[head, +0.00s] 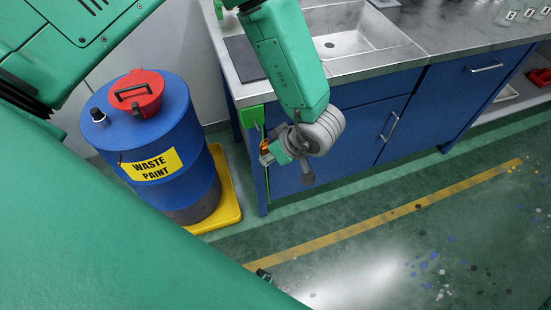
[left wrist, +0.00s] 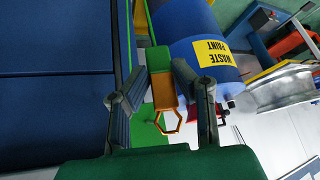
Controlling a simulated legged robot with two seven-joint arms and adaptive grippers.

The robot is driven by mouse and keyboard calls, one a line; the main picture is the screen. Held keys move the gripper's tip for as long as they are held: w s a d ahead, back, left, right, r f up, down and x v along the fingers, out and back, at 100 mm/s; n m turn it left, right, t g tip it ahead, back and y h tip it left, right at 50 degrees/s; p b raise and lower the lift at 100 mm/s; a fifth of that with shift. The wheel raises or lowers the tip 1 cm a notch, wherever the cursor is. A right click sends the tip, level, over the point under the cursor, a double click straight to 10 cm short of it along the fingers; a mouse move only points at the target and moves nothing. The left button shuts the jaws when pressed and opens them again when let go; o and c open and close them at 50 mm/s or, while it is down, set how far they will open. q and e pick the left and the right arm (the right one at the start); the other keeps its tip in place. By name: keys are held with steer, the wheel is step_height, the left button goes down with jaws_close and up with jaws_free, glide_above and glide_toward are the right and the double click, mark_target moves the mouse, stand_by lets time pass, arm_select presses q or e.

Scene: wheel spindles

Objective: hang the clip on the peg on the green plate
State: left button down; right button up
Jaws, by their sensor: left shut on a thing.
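The orange clip (head: 264,146) is at the tip of my left gripper (head: 267,157), beside the blue cabinet's front corner. In the left wrist view, the clip (left wrist: 164,90) has an orange body and a six-sided open ring. A green block at its other end lies between the fingertips of my left gripper (left wrist: 158,62), which is shut on it. The green plate (head: 252,116) is at the cabinet corner just above the clip. The plate (left wrist: 150,132) shows behind the ring in the wrist view. I cannot make out the peg, or whether the ring touches it. My right gripper is not in view.
A blue waste paint drum (head: 165,145) with a red lid stands on a yellow tray (head: 230,205), left of the gripper. The blue cabinet (head: 350,135) carries a steel sink (head: 345,43). The floor in front is open.

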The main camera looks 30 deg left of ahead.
arm_select(q)
steer(key=shift+w+a+f+b, duration=0.1)
steer(key=shift+w+a+b, duration=0.15)
steer(key=shift+a, duration=0.2)
steer(key=shift+w+a+f+b, duration=0.1)
steer(key=shift+w+a, duration=0.2)
steer(key=shift+a, duration=0.1)
steer(key=w+a, duration=0.1)
steer(key=w+a+f+b, duration=0.1)
steer(key=w+a, duration=0.1)
steer(key=shift+w+a, duration=0.2)
steer(key=shift+a, duration=0.05)
stand_by(0.5)
steer(key=c, duration=1.3)
jaws_free()
steer(key=shift+o, duration=0.2)
